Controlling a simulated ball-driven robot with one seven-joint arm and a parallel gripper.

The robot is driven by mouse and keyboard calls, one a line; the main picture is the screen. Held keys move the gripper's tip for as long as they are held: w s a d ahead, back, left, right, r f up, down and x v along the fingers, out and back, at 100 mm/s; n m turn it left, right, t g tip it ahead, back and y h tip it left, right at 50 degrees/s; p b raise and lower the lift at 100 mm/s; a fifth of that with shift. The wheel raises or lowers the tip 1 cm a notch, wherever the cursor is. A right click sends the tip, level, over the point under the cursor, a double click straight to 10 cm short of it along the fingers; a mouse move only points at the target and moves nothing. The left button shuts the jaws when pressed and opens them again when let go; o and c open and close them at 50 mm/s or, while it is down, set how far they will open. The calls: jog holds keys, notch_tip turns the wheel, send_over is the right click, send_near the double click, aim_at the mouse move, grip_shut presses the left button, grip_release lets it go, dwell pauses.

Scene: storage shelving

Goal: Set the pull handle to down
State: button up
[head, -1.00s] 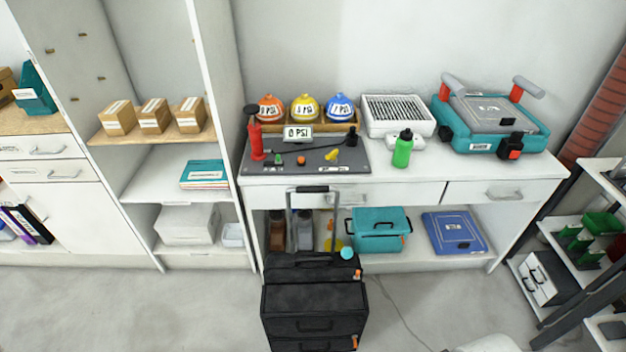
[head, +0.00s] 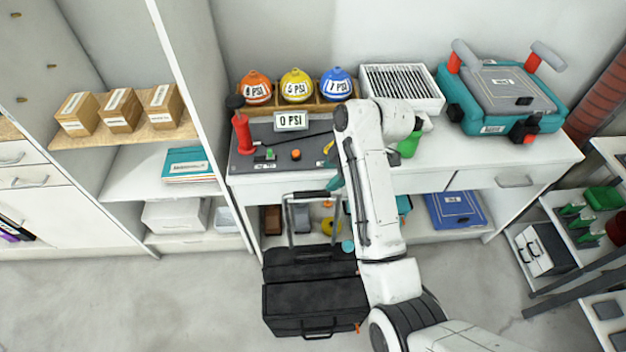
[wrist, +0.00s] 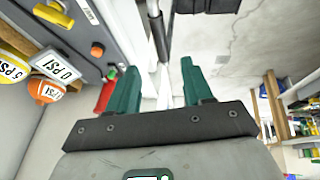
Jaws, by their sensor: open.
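The black wheeled tool case (head: 310,285) stands on the floor in front of the workbench. Its pull handle (head: 306,194) is up, with two grey rods and a black grip at the height of the bench front. My gripper (head: 335,183) is at the right end of the grip in the head view, partly hidden by my arm. In the wrist view my gripper (wrist: 158,66) has its teal fingers apart and empty. The handle's black grip (wrist: 158,36) shows in the gap between and beyond the fingertips; contact cannot be told.
The workbench (head: 460,160) is close behind the handle. It bears a red pump (head: 242,133), a 0 PSI display (head: 291,121), a white vented box (head: 402,86) and a teal case (head: 470,105). Shelving with boxes (head: 120,110) stands left. Floor at front left is clear.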

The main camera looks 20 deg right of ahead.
aim_at(314, 193)
jog(key=x, duration=1)
jog(key=shift+a+f, duration=0.1)
jog(key=shift+f, duration=0.05)
jog(key=shift+c, duration=0.4)
grip_shut()
